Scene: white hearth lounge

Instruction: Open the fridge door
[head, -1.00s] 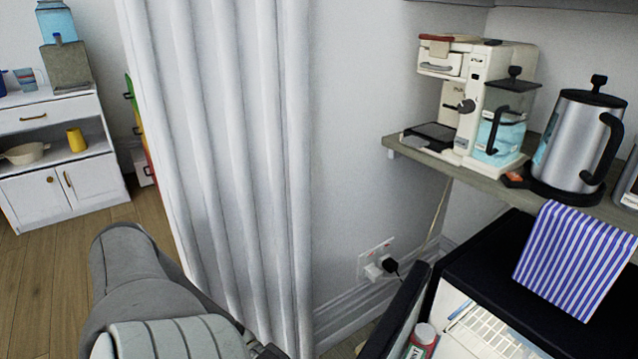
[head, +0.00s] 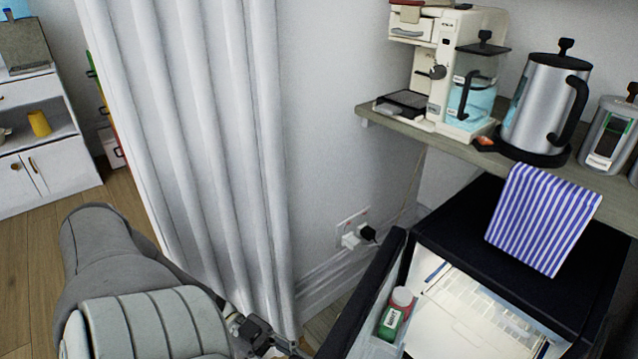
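The small black fridge (head: 540,262) stands at the lower right with its lit white interior showing. My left arm comes in from the lower left. Part of my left gripper (head: 262,338) shows at the bottom edge, left of the door; its fingertips are cut off or hidden, so I cannot tell whether it touches the door. My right gripper is not in view.
A shelf (head: 440,142) above the fridge holds a coffee machine (head: 440,75) and a kettle (head: 540,105). A striped towel (head: 543,218) hangs over the fridge top. A white curtain (head: 190,130) hangs left of the door, near my arm.

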